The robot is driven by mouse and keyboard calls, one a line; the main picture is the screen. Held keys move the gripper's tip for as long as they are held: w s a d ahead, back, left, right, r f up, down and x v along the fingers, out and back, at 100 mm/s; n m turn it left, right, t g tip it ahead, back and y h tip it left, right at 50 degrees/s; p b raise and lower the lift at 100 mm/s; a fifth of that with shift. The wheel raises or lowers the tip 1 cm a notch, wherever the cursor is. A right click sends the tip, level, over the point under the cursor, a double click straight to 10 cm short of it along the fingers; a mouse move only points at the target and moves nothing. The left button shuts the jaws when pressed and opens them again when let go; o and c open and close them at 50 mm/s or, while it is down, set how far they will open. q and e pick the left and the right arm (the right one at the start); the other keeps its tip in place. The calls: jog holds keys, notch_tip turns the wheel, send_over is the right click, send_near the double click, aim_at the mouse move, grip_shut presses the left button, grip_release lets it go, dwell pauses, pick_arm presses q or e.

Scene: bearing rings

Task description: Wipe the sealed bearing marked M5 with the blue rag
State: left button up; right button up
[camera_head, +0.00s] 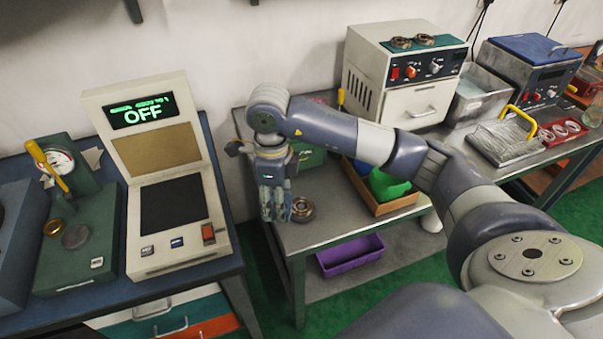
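My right arm reaches in from the right, and its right gripper (275,212) points down over the left end of the grey metal bench. A bluish, streaked shape sits at its fingers; I cannot tell whether this is the blue rag or only the fingers. A bearing ring (303,209) lies flat on the bench just right of the fingertips; whether they touch it is unclear. Two more rings, one (401,42) beside another (424,41), rest on top of the white oven. No M5 marking is readable. My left gripper is out of view.
A wooden tray (398,204) with green items stands right of the ring, partly behind my arm. The white oven (412,102) and a metal bin (480,95) stand behind. A purple bin (350,256) is on the lower shelf. A console reading OFF (150,111) stands left.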

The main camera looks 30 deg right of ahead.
jog(key=m, duration=0.1)
jog(key=w+d+m, duration=0.1)
jog(key=m, duration=0.3)
jog(key=shift+w+d+p, duration=0.15)
jog(key=shift+w+p, duration=0.1)
jog(key=shift+p, duration=0.15)
jog(key=w+d+f+m, duration=0.1)
jog(key=d+f+m, duration=0.1)
jog(key=m, duration=0.6)
jog(key=w+d+f+m, duration=0.1)
jog(key=d+f+m, duration=0.2)
jog(key=m, duration=0.5)
jog(key=w+d+f+m, duration=0.1)
jog(key=d+f+m, duration=0.1)
jog(key=m, duration=0.6)
jog(key=shift+w+d+f+p, duration=0.1)
jog(key=shift+d+f+p, duration=0.1)
jog(key=shift+d, duration=0.15)
jog(key=shift+w+d+f+p, duration=0.1)
jog(key=shift+d+p, duration=0.1)
jog(key=shift+d, duration=0.1)
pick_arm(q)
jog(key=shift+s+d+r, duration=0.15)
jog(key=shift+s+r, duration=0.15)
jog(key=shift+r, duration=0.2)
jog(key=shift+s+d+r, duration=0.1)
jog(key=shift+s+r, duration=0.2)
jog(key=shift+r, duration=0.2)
pick_arm(e)
jog(key=shift+r, duration=0.1)
